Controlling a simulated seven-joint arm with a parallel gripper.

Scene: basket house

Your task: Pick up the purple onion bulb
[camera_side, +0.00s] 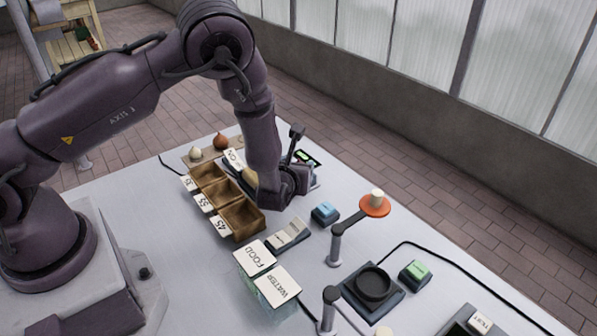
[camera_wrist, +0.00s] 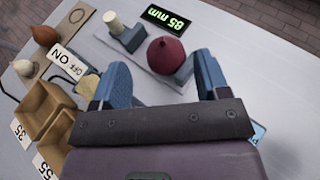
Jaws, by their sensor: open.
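The purple onion bulb (camera_wrist: 166,54) is dark red-purple with a pointed top. It sits on a pale gauge plate (camera_wrist: 133,59) beside blue blocks, near a display (camera_wrist: 167,19) that appears to read 85 mm. My gripper (camera_wrist: 162,80) is open and empty, with one blue finger on each side of the picture. The bulb lies just beyond the gap between the fingertips, and I see no contact. In the side view my gripper (camera_side: 281,198) is low over the table, and my arm hides the purple bulb.
Wooden bins (camera_side: 239,221) with number cards stand left of my gripper. A brown bulb (camera_wrist: 45,36) and a white bulb (camera_wrist: 24,68) rest on a board. A yellowish item (camera_wrist: 89,85) is beside the left finger. A small blue device (camera_side: 325,213) stands to the right.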

